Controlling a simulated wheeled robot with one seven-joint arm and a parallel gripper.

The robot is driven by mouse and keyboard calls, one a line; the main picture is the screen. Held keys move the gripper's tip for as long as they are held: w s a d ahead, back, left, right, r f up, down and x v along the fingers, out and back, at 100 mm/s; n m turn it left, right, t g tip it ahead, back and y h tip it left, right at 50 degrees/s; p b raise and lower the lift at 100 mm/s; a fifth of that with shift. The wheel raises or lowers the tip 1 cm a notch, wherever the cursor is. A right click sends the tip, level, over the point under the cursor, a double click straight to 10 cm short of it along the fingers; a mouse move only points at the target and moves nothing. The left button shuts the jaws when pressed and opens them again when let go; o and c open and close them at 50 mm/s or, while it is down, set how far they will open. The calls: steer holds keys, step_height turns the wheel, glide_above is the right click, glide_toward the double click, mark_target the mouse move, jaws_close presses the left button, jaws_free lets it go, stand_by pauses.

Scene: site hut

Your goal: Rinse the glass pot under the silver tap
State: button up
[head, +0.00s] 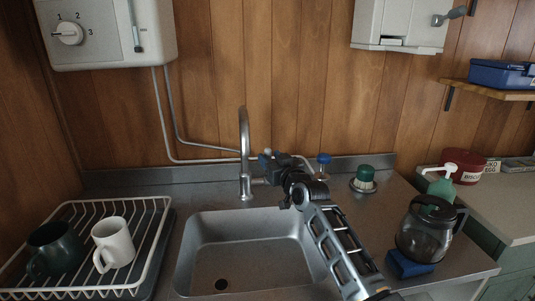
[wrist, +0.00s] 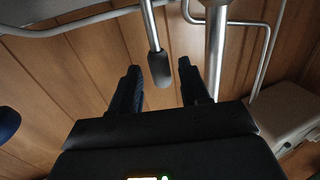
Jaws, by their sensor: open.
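The glass pot (head: 424,240) stands upright on the counter right of the sink, with a dark lid and handle. The silver tap (head: 244,140) rises behind the sink (head: 200,250); no water shows from it. My gripper (head: 268,163) is just right of the tap, well away from the pot. In the wrist view my gripper (wrist: 158,82) is open, and a silver lever with a dark grip (wrist: 160,70) reaches between its fingers, with gaps on both sides. A silver upright pipe (wrist: 216,50), apparently the tap, stands to its right there.
A blue sponge (head: 410,264) lies in front of the pot. A green soap bottle (head: 442,186) stands behind it. A green-topped item (head: 363,178) and a blue knob (head: 323,160) are at the back. A rack (head: 152,235) with two mugs is at left. The sink basin looks empty.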

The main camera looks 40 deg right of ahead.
steer(key=shift+x, duration=1.3)
jaws_close()
